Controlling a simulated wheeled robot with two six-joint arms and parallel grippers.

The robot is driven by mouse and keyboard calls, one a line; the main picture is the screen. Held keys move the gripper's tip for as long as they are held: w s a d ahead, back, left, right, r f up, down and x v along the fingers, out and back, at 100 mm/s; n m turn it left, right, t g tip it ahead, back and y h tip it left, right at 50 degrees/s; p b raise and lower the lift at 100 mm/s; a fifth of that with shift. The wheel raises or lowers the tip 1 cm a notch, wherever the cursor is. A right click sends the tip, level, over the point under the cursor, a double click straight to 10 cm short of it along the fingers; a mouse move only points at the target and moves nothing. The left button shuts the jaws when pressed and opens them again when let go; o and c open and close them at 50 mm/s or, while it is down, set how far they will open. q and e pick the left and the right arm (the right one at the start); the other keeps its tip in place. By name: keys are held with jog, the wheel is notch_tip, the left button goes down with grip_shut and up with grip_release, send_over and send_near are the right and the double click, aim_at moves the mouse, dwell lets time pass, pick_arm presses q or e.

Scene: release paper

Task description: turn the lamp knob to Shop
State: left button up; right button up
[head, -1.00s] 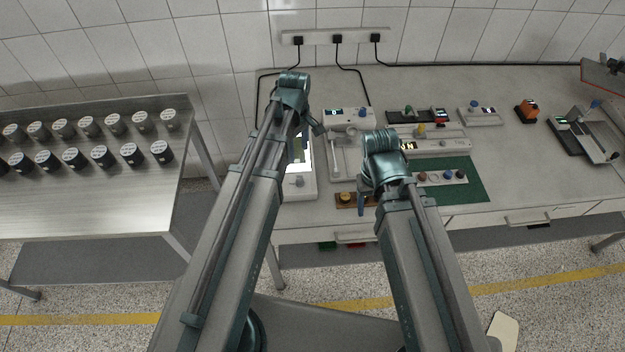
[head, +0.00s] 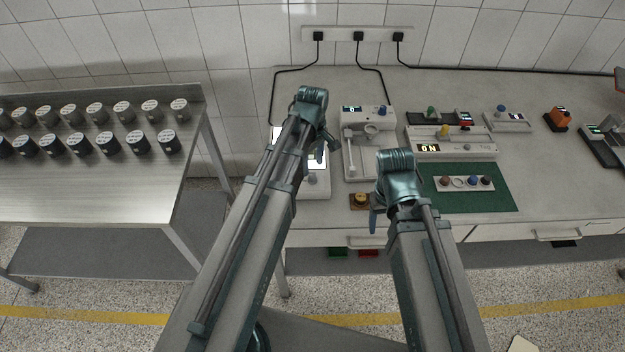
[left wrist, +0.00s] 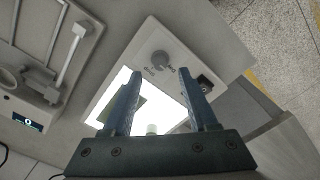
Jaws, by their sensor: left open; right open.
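The lamp is a pale box with a brightly lit panel (left wrist: 115,88) and a round grey knob (left wrist: 160,61) on the plain strip beside it. Small markings sit around the knob, too small to read. In the head view the lamp (head: 318,190) is partly hidden behind my left arm. My left gripper (left wrist: 160,74) is open and empty above the lamp, its two blue fingers apart with the knob showing between and beyond their tips. Whether they touch it I cannot tell; they look apart from it. My right gripper (head: 374,216) hangs near the bench's front edge, its jaws mostly hidden.
A device with a small display (head: 362,113) stands right of the lamp. A yellow-topped block (head: 361,200) lies near my right gripper. A green mat (head: 500,196) and several instruments fill the bench further right. A side table (head: 90,203) with several dark jars stands left, across a gap.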

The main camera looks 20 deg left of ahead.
aim_at(312, 175)
pick_arm(q)
notch_tip(312, 175, down, 5)
jog(key=b, duration=0.3)
jog(key=shift+r+b, duration=0.2)
jog(key=shift+b, duration=0.1)
grip_shut()
